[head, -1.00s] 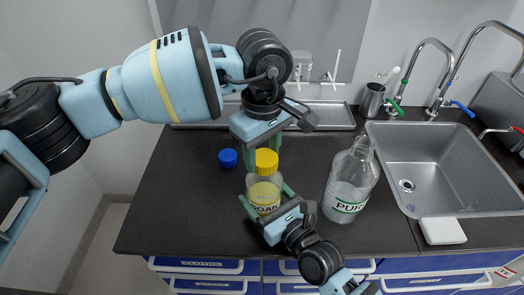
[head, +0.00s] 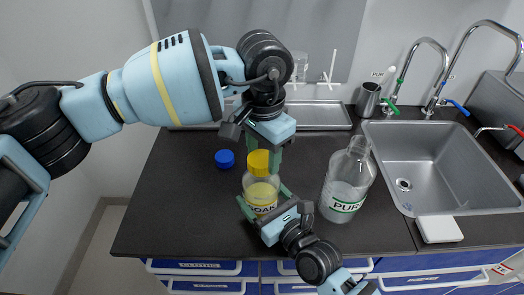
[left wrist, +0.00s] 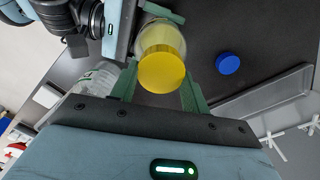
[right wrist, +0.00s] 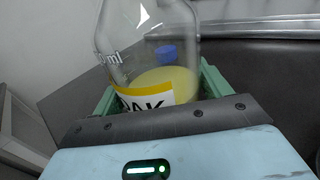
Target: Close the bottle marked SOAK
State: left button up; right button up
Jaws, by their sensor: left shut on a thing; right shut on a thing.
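The bottle marked SOAK (head: 262,190) stands upright on the dark counter, clear with pale yellow liquid; in the right wrist view its label (right wrist: 146,101) is partly cut off. A yellow cap (head: 258,163) sits at the top of its neck; it also shows in the left wrist view (left wrist: 162,72). How far it is screwed down I cannot tell. My left gripper (head: 267,156) comes from above and is shut on the yellow cap, with a finger on each side. My right gripper (head: 264,204) is shut around the bottle's body from the front.
A blue cap (head: 225,159) lies loose on the counter left of the bottle. A large clear bottle marked PURE (head: 346,186) stands close on the right. Behind are a metal tray (head: 318,117) and a metal cup (head: 368,100); a sink (head: 440,160) is at right.

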pick_arm(q)
jog(key=shift+m, duration=0.9)
jog(key=o, duration=0.9)
jog(key=shift+o, duration=0.2)
jog(key=shift+r, duration=0.15)
jog(key=shift+r, duration=2.15)
jog(key=shift+c, duration=0.3)
